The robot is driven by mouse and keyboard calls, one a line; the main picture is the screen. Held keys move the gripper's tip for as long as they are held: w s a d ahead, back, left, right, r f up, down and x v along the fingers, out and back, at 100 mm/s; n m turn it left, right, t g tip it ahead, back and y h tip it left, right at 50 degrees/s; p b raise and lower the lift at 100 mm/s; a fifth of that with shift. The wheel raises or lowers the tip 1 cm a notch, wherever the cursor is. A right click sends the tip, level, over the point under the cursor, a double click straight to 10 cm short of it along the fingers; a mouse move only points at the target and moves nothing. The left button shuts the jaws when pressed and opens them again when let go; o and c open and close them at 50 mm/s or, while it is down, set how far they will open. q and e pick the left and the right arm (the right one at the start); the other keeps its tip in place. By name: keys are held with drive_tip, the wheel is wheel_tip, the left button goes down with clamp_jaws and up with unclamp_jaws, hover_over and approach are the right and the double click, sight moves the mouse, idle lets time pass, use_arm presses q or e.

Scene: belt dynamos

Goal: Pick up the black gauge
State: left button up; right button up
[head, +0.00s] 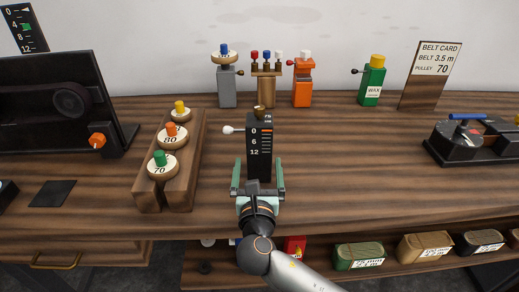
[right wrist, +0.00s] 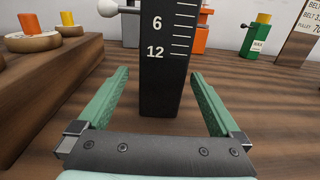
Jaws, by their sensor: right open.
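The black gauge (head: 260,143) stands upright on the wooden bench, with a white scale marked 0, 6 and 12, an orange mark, a brass top and a white knob on its left side. In the right wrist view the gauge's lower part (right wrist: 168,75) rises straight ahead, its top out of frame. My right gripper (head: 259,178) is open, on the near side of the gauge. In the right wrist view its green fingers (right wrist: 160,85) point at the gauge, one to each side, with gaps between. My left gripper is not in view.
A wooden rack (head: 187,189) with numbered pulleys stands left of the gauge. Grey, brass and orange devices (head: 302,84) and a green wax box (head: 372,82) stand behind. A belt card (head: 432,75) and a black device (head: 472,145) are right. Bench right of the gauge is clear.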

sight(259, 154)
drive_tip(key=w, duration=0.5)
drive_tip(key=shift+w+d+f+b, duration=0.15)
drive_tip(key=shift+d+f+b, duration=0.15)
drive_tip(key=shift+f+b, duration=0.05)
clamp_jaws()
idle(0.5)
drive_tip(key=shift+r, duration=0.15)
